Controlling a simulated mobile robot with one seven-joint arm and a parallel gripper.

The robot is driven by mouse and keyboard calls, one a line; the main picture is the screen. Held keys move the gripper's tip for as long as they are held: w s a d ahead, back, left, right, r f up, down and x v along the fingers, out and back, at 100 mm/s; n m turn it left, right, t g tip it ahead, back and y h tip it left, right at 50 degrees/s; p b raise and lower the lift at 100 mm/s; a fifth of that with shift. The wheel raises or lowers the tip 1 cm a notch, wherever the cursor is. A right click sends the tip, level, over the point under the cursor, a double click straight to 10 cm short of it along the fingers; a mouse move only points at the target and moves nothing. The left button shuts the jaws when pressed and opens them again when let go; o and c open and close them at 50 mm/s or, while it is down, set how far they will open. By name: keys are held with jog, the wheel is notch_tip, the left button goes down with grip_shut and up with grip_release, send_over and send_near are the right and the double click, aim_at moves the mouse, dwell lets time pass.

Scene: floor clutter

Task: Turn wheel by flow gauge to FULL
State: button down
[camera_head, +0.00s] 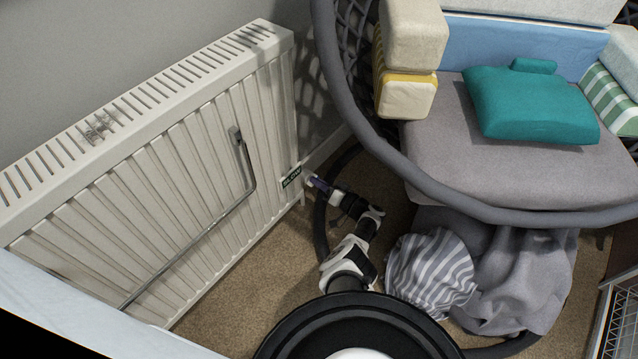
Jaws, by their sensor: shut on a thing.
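My gripper (313,181) reaches low to the lower right corner of the white radiator (170,170). It is shut on a small pale wheel (308,179) beside the radiator's end, and its fingers hide most of it. Just left of it is a small dark green label with light lettering (291,177), which seems to be the flow gauge. Its lettering is too small to read, and I cannot tell how far the wheel is turned.
A grey rounded chair (520,180) with a teal cushion (530,105) stands at the right. Striped cloth (432,272) and grey cloth (525,275) lie on the carpet below it. A metal rail (205,232) runs along the radiator. A wire rack (622,325) stands lower right.

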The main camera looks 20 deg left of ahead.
jog(key=m, duration=2.6)
jog(key=shift+s+f, duration=0.25)
jog(key=shift+f, duration=0.15)
jog(key=shift+m, duration=0.4)
jog(key=c, duration=1.5)
grip_release()
jog(key=p+v, duration=0.3)
jog(key=v, duration=1)
jog(key=shift+s+d, duration=0.1)
jog(key=shift+d, duration=0.3)
jog(key=shift+d+r, duration=0.1)
